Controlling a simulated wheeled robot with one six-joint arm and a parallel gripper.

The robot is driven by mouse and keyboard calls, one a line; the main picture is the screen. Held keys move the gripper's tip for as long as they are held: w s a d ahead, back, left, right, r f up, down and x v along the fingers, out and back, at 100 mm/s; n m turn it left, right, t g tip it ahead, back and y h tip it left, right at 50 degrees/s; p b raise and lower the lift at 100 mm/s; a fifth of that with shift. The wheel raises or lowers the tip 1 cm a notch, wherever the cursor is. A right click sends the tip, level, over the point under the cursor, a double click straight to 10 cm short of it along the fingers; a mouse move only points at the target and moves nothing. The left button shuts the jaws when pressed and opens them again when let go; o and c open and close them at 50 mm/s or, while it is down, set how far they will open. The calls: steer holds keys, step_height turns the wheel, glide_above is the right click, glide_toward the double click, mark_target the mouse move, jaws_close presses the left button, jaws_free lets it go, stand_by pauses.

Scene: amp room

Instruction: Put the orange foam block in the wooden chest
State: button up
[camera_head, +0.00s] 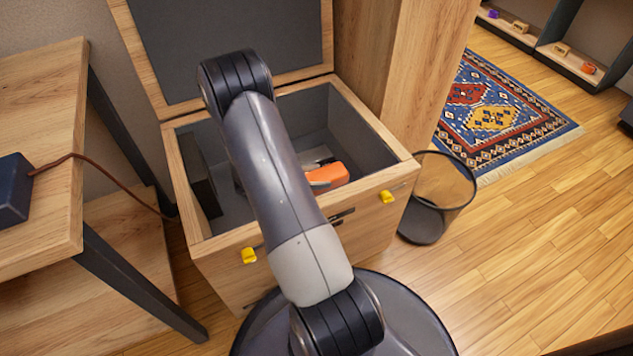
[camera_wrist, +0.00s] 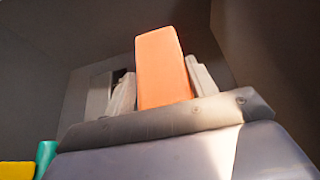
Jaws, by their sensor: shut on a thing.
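The wooden chest (camera_head: 300,232) stands open in the head view, with its grey-lined lid (camera_head: 240,40) raised at the back. The orange foam block (camera_head: 328,175) is inside the chest opening, below the rim, near the front right. My gripper (camera_wrist: 165,85) is shut on the block, one finger on each side of it in the wrist view, where the block (camera_wrist: 162,65) stands out beyond the fingertips. The chest's dark inner walls surround it there. In the head view my arm hides part of the chest's inside and most of the gripper. I cannot tell whether the block touches the chest floor.
A dark box (camera_head: 200,180) is inside the chest at the left. A mesh bin (camera_head: 440,195) stands right of the chest. A wooden table (camera_head: 50,130) with a dark blue box (camera_head: 14,190) is at the left. A patterned rug (camera_head: 495,110) and low shelves (camera_head: 560,55) lie beyond.

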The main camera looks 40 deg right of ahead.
steer(key=shift+f, duration=0.65)
steer(key=shift+f, duration=0.15)
steer(key=o, duration=1.2)
steer(key=shift+o, duration=0.2)
steer(key=shift+r, duration=0.3)
steer(key=p+v, duration=0.4)
steer(key=v, duration=0.8)
